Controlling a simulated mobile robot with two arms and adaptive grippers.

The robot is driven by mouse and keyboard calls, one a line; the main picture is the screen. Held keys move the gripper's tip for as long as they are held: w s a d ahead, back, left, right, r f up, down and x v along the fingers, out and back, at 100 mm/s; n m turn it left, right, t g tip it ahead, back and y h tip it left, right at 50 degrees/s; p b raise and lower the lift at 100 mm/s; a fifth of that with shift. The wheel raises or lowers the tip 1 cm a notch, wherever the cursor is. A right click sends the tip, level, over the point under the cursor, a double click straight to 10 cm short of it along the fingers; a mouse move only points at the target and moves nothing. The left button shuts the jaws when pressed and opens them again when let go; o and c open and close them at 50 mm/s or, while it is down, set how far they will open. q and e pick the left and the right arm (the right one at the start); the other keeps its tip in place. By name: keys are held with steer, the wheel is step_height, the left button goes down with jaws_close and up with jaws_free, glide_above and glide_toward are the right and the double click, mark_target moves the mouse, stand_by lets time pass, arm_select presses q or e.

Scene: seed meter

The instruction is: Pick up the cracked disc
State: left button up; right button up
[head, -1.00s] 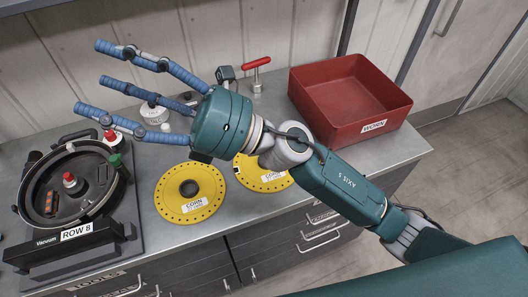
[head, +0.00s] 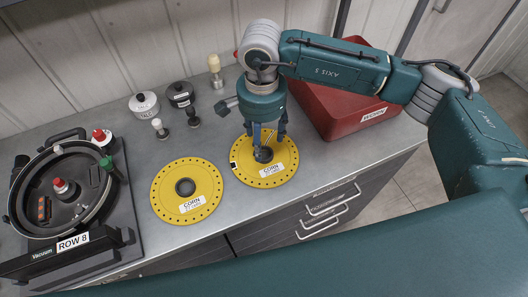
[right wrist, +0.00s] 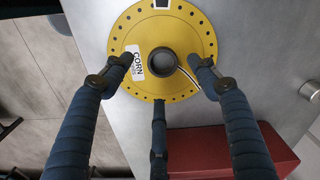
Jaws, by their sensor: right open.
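Two yellow seed discs labelled CORN lie flat on the metal counter. The right disc (head: 284,168) has a black and white mark at its left edge and is under my right gripper (head: 264,150). In the right wrist view this disc (right wrist: 188,28) shows a thin pale line running right from its dark hub, perhaps a crack. My right gripper, which also shows in the right wrist view (right wrist: 162,72), points down with its three fingers spread around the hub, open and empty. I cannot tell whether they touch the disc. The left disc (head: 208,180) shows no clear crack. My left gripper is out of view.
The round seed meter (head: 20,205) labelled ROW 8 stands at the left. A red WORN bin (head: 345,112) is behind my right arm. White (head: 144,104) and dark (head: 180,95) knobbed items stand at the back. Bare counter lies left of the left disc.

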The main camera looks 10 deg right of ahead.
mark_target(264, 157)
steer(key=shift+f, duration=0.45)
steer(key=f+p, duration=0.2)
steer(key=f, duration=0.1)
steer(key=f+p, duration=0.1)
steer(key=shift+w+d+f, duration=0.2)
steer(key=shift+d+f, duration=0.1)
steer(key=shift+f, duration=0.5)
steer(key=shift+w, duration=0.1)
steer(key=shift+c, duration=0.6)
steer(key=c, duration=1.2)
